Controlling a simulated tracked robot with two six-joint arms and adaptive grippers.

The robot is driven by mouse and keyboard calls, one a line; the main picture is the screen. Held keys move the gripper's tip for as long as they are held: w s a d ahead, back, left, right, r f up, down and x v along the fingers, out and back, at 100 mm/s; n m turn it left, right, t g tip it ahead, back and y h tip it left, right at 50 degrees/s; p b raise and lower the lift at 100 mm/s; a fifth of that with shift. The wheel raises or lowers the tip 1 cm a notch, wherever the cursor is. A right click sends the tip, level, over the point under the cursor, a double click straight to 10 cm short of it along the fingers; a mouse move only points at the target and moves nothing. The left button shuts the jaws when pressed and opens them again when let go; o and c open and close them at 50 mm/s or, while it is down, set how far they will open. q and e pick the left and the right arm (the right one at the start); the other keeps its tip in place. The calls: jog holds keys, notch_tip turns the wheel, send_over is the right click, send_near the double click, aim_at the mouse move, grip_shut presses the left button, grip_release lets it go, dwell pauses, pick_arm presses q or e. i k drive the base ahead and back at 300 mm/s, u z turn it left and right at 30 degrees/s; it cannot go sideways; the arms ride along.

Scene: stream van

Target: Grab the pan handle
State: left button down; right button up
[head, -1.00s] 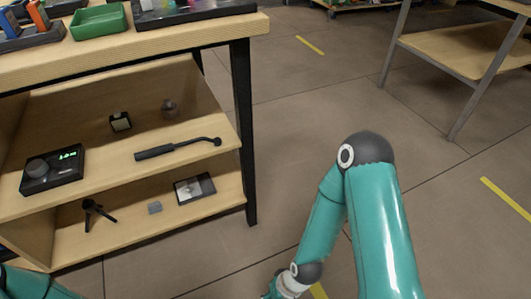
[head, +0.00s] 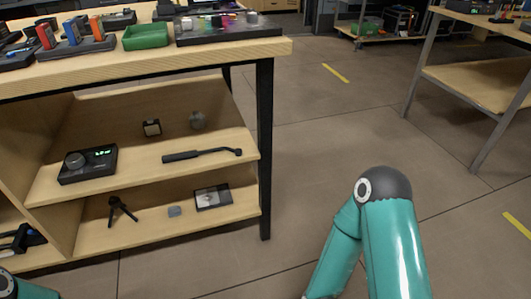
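A black pan handle (head: 202,155) lies on the upper shelf of the wooden bench, toward its right end, in the head view. It is a long dark grip on the left with a thinner curved rod ending in a small knob on the right. It lies flat and nothing covers it. My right arm stands at the lower right, over the floor and apart from the shelf; its gripper is below the picture. Only a bit of my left arm shows at the lower left corner; its gripper is out of view.
The wooden bench (head: 180,52) has a black leg (head: 265,150) at its right corner. A black box with a green display (head: 88,164) shares the shelf. A small tripod (head: 121,209) and a framed plate (head: 213,196) are below.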

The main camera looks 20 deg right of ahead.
aim_at(184, 155)
jog(key=u, duration=0.05)
jog(key=i, duration=0.95)
jog(key=z, duration=0.05)
